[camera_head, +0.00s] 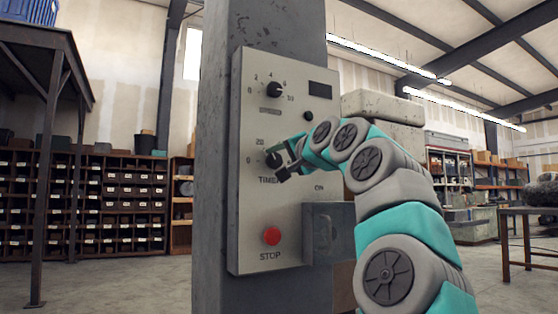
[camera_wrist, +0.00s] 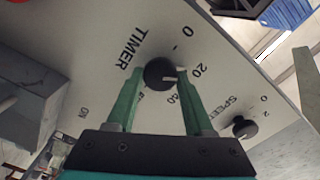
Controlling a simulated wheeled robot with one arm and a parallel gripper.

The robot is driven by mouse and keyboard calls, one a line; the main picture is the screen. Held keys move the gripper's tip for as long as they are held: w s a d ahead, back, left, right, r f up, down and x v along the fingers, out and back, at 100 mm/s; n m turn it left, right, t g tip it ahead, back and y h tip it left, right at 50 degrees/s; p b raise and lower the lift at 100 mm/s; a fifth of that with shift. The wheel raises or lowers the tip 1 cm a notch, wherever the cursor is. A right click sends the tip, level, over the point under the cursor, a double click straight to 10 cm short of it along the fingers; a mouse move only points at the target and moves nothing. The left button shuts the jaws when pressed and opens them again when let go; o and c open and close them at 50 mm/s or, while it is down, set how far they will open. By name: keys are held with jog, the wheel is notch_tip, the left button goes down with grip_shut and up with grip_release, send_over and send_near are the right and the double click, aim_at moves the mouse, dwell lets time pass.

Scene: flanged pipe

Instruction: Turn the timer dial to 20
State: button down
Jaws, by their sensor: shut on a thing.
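The timer dial (camera_wrist: 158,70) is a round black knob with a white pointer mark on the pale control panel (camera_head: 250,210). In the wrist view its mark points to the right, roughly toward the printed 20; the exact alignment is hard to tell. My gripper (camera_wrist: 160,76) has one green finger on each side of the dial and is shut on it. In the head view my gripper (camera_head: 286,163) is at the panel beside the TIMER label, partly covering the dial (camera_head: 272,160) and the scale's right side. The numbers 0 and 20 show to the dial's left and above.
The speed dial (camera_head: 274,89) is above the timer on the same panel, with a small black button (camera_head: 308,116) at its lower right. A red STOP button (camera_head: 272,236) is below. A grey box (camera_head: 325,232) juts out at the panel's lower right.

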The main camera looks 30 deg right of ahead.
jog(key=shift+c, duration=1.5)
grip_release()
jog(key=s, duration=0.7)
jog(key=shift+s+d+b, duration=0.15)
jog(key=shift+s+b, duration=0.25)
jog(key=shift+f, duration=0.1)
